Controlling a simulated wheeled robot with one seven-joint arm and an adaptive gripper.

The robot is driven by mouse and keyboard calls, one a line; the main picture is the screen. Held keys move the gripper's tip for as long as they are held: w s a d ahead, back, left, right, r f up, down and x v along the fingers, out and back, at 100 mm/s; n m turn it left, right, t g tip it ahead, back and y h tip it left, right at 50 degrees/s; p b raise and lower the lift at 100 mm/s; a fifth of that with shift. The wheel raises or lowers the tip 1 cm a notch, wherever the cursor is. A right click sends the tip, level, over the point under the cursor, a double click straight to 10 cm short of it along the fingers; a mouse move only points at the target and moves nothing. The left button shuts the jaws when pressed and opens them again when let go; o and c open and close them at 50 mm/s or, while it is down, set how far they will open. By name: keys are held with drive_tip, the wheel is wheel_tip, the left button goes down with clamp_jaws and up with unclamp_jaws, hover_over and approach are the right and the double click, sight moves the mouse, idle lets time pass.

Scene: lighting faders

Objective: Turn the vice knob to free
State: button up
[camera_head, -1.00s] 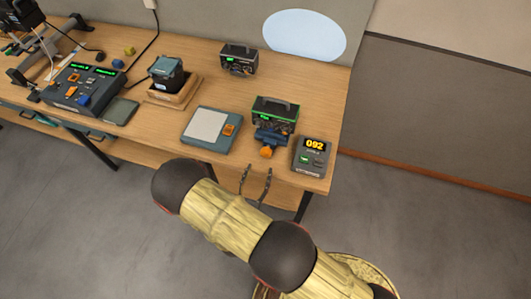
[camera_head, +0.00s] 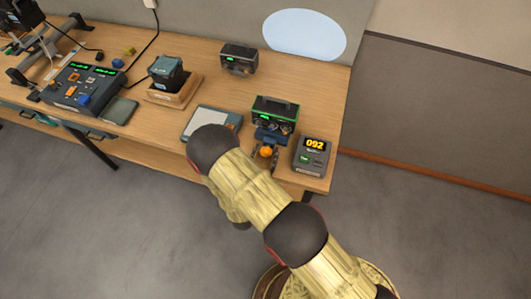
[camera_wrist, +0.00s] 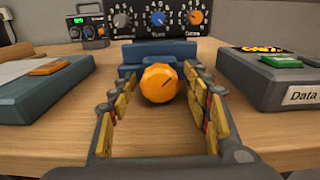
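The vice (camera_head: 272,137) is a small blue clamp at the front right of the table, in front of a green-framed device. My gripper (camera_wrist: 162,92) is open, with a yellow-padded finger on each side of the knob. Gaps show between the knob and both fingers, so it does not look gripped. In the head view the knob (camera_head: 266,152) shows just beyond my arm.
A grey data unit reading 092 (camera_head: 312,156) stands close on the right. A flat blue box with an orange button (camera_wrist: 40,85) is on the left. The device with several dials (camera_wrist: 160,20) stands right behind the vice.

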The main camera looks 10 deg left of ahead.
drive_tip(key=shift+c, duration=1.2)
drive_tip(key=c, duration=0.8)
drive_tip(key=shift+n, duration=1.5)
drive_tip(key=o, duration=1.1)
drive_tip(key=shift+o, duration=0.2)
drive_tip(key=s+a, duration=0.1)
drive_tip(key=s, duration=1.1)
